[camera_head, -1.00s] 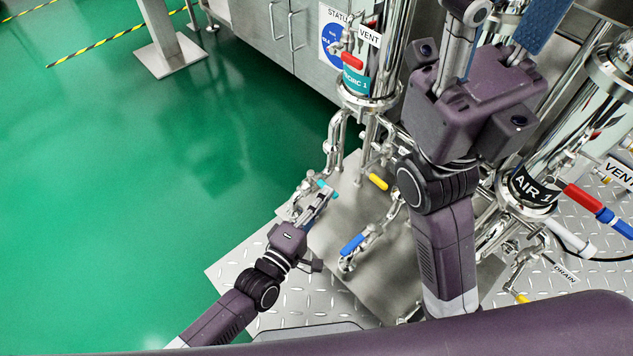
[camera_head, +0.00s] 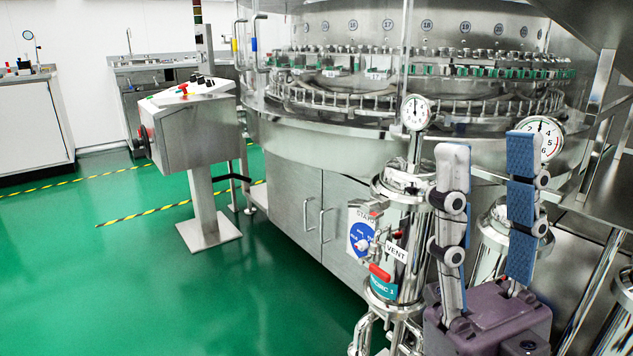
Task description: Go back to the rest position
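My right gripper (camera_head: 487,160) is at the lower right of the head view. Its two fingers with blue pads point up and stand apart, with nothing between them. It is in front of the steel pipework, close to the filter housing labelled "CIRC 1" (camera_head: 383,288), and it hides part of the machine behind. My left gripper is not in view.
The rotary washer (camera_head: 300,130) fills the back. Pressure gauges (camera_head: 416,112) stand near my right gripper. A control pedestal (camera_head: 198,135) stands at left, and a white cabinet (camera_head: 30,130) is at the far left. Green floor (camera_head: 130,275) is open at the lower left.

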